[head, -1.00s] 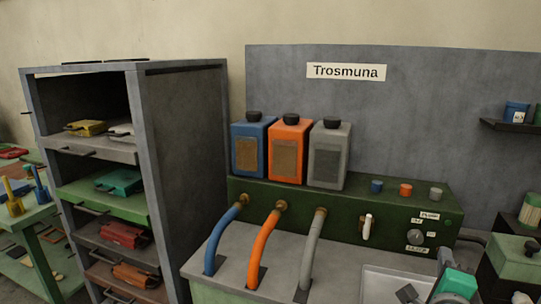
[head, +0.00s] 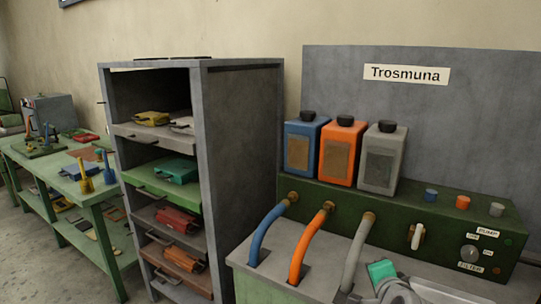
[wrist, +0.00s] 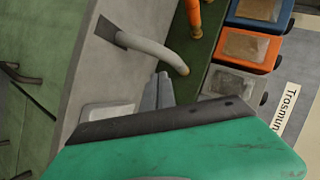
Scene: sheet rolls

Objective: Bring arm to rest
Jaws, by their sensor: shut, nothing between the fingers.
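My gripper (wrist: 158,92) shows in the wrist view with its grey fingers together and nothing between them. It points over the grey bench top beside the grey hose (wrist: 150,45); I cannot tell the exact gap. In the head view, the teal part of my arm (head: 382,271) shows at the bottom edge, right of the grey hose's lower end. The rest of my arm is mostly cut off there.
Blue (head: 303,145), orange (head: 341,153) and grey (head: 382,160) canisters stand on a green console (head: 455,218) with hoses below. A shelf rack (head: 240,160) with several coloured folders stands left. A green workbench (head: 98,210) stands further left.

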